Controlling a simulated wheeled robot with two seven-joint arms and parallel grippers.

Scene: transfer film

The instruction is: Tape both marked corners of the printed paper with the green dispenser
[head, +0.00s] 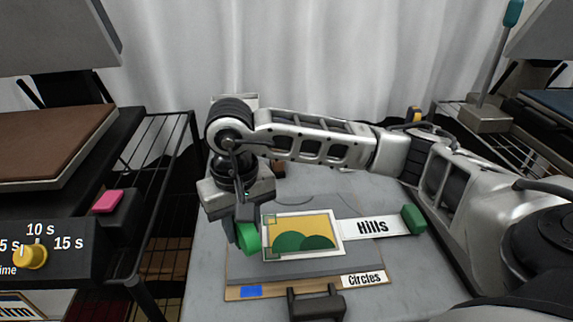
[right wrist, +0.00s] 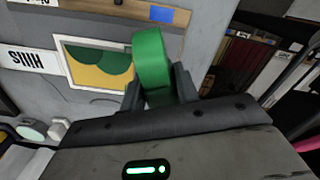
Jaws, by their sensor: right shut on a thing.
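The printed paper (head: 320,224) lies flat on a grey board, with a yellow field and green hills inside a white border. Small greenish squares mark its two left corners in the head view. My right gripper (head: 243,222) points down at the paper's left edge, shut on the green dispenser (head: 250,239). In the right wrist view the dispenser (right wrist: 152,62) sits between the fingers (right wrist: 158,88) and overlaps the edge of the paper (right wrist: 85,70). I cannot tell whether it touches the paper. My left gripper is not in view.
A "Hills" strip (head: 370,228) with a green block (head: 413,219) lies right of the paper. A "Circles" label (head: 362,279), blue patch (head: 251,291) and dark handle (head: 316,303) are at the board's front. A black wire rack (head: 160,150) stands left.

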